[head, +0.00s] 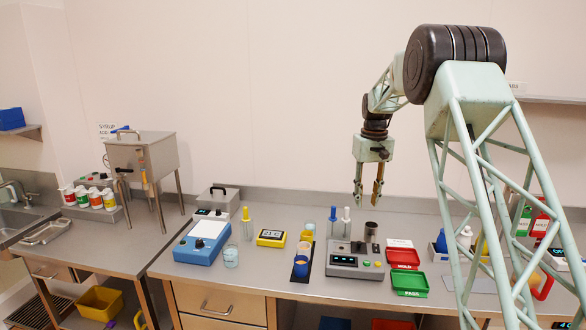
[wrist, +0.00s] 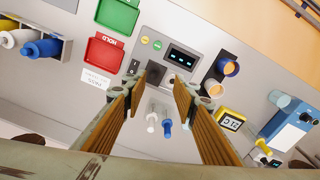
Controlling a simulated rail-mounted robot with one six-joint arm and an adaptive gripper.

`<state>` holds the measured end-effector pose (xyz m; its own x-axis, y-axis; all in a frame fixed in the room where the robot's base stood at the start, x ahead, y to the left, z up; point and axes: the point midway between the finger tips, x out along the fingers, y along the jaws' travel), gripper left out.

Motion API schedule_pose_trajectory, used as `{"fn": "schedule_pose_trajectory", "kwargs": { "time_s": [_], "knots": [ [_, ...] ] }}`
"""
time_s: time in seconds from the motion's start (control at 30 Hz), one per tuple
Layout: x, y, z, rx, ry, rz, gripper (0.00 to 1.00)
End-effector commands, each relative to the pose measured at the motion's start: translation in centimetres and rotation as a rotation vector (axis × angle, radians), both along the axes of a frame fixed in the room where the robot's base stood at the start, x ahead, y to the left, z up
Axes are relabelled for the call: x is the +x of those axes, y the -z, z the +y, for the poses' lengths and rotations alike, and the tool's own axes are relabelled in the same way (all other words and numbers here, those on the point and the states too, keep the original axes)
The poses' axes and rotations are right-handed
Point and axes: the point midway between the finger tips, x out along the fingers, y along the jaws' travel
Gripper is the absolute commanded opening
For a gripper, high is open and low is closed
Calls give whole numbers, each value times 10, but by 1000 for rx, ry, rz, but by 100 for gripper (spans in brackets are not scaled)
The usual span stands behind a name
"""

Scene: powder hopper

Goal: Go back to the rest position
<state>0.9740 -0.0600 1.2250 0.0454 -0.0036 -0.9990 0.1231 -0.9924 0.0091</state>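My gripper (head: 367,203) hangs pointing down in the air above the counter, behind and above the grey instrument (head: 356,261) with the dark cylinder (head: 371,231). In the wrist view my gripper (wrist: 159,88) has its two fingers apart, with nothing between them that it holds. Past the fingertips the wrist view shows the grey instrument (wrist: 177,30) and its dark cylinder (wrist: 155,72), partly behind a finger. A white dropper (wrist: 152,121) and a blue one (wrist: 167,127) show lower down between the fingers, apart from them.
On the counter (head: 283,205) stand a red tray (head: 404,258), a green tray (head: 410,284), a blue-and-white device (head: 202,243), a yellow display (head: 271,238) and a clear cup (head: 231,257). A steel hopper (head: 141,155) stands at the left. The air around my gripper is free.

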Motion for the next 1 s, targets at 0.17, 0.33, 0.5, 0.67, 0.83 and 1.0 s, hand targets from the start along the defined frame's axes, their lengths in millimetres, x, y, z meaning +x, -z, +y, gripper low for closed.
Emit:
{"fn": "schedule_pose_trajectory", "kwargs": {
  "time_s": [0.17,0.33,0.5,0.67,0.83,1.0],
  "knots": [
    [-24,-27,4,0,5,-14,27],
    [-48,-50,8,-1,10,-27,27],
    [-73,-71,12,-1,15,-41,27],
    [-98,-89,16,-1,21,-52,27],
    [-125,-106,19,-1,26,-65,27],
    [-154,-122,23,0,31,-78,27]
  ]
}}
